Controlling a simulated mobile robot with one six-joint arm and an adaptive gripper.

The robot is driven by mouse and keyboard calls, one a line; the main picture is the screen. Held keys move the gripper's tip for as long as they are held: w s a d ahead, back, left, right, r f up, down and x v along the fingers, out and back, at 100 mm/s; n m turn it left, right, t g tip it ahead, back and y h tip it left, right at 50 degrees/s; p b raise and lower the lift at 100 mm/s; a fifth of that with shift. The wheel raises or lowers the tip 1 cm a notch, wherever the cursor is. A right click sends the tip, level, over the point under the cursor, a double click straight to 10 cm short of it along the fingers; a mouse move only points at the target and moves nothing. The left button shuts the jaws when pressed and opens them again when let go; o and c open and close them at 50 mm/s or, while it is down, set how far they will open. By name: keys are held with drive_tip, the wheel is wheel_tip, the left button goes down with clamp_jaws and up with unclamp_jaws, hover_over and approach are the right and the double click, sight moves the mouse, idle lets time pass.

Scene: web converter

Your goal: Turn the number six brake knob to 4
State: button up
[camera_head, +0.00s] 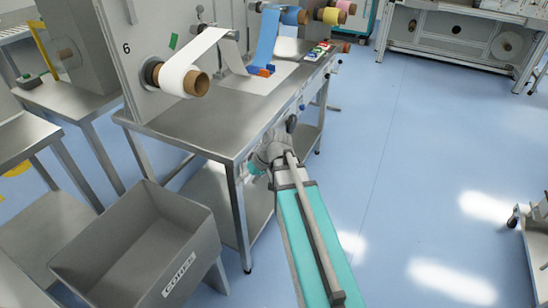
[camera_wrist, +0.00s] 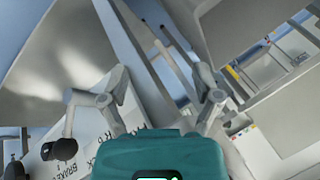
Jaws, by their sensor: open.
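In the head view my gripper (camera_head: 272,150) is at the front edge of the steel table, below the panel marked 6 (camera_head: 127,48). Dark knobs (camera_head: 291,123) sit on the table's front edge, close beside it. In the wrist view my gripper (camera_wrist: 160,95) is open, with its fingers spread and nothing between them. Another dark knob (camera_wrist: 14,170) is at the lower left edge.
The steel table (camera_head: 190,130) carries a white roll (camera_head: 180,78) and blue and yellow rolls behind it. A grey bin (camera_head: 140,245) stands in front, at the lower left. The blue floor (camera_head: 420,160) to the right is clear near the table.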

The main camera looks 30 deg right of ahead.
drive_tip(key=w+d+f+t+y+b, duration=0.5)
drive_tip(key=d+f+b, duration=0.6)
drive_tip(key=b, duration=0.6)
drive_tip(key=w+d+r+t+b, duration=0.1)
drive_tip(key=d+r+t, duration=0.2)
drive_tip(key=d, duration=0.5)
drive_tip(key=d+r+n+t+b, duration=0.1)
drive_tip(key=d+r+t, duration=0.2)
drive_tip(key=d, duration=0.5)
drive_tip(key=shift+w+r+t, duration=0.15)
drive_tip(key=shift+w+t, duration=0.2)
drive_tip(key=shift+t, duration=0.05)
drive_tip(key=shift+w, duration=0.15)
drive_tip(key=shift+x, duration=6.8)
drive_tip(key=shift+a+r, duration=0.1)
